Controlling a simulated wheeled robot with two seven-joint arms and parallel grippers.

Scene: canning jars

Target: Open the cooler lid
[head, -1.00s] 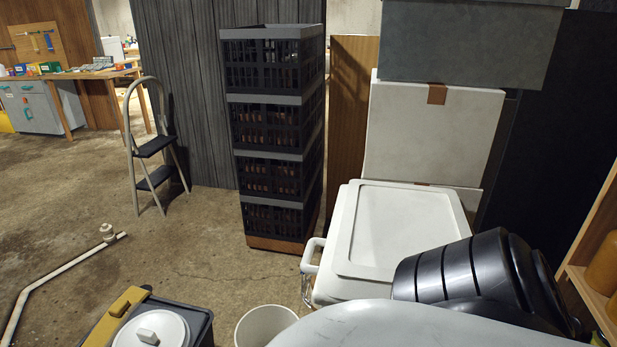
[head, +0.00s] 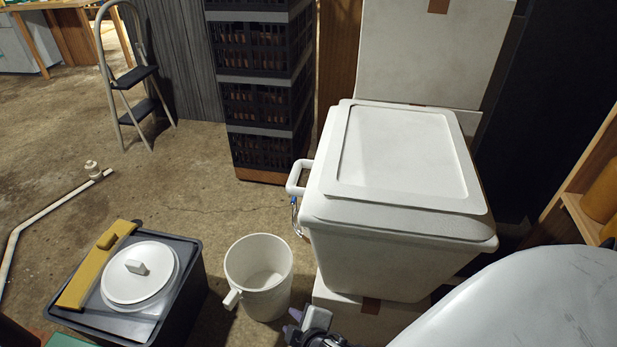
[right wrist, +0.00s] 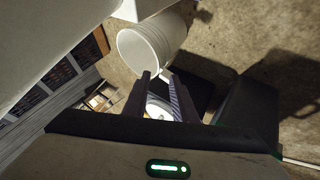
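The white cooler (head: 365,255) stands on a white box, with its flat white lid (head: 405,155) shut on top. A white handle (head: 297,178) sticks out at its left side. My right gripper (head: 303,322) is low in front of the cooler's left front corner, below the lid's edge and apart from it. In the right wrist view its two dark fingers (right wrist: 160,92) are spread with nothing held between them. A large white surface at that view's upper left is probably the cooler. My left gripper is in neither current view.
A white bucket (head: 258,275) stands on the floor left of the cooler. A dark bin (head: 190,300) with a round white lid (head: 140,272) and a yellow bar is further left. Stacked black crates (head: 262,105) and white boxes (head: 428,55) stand behind.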

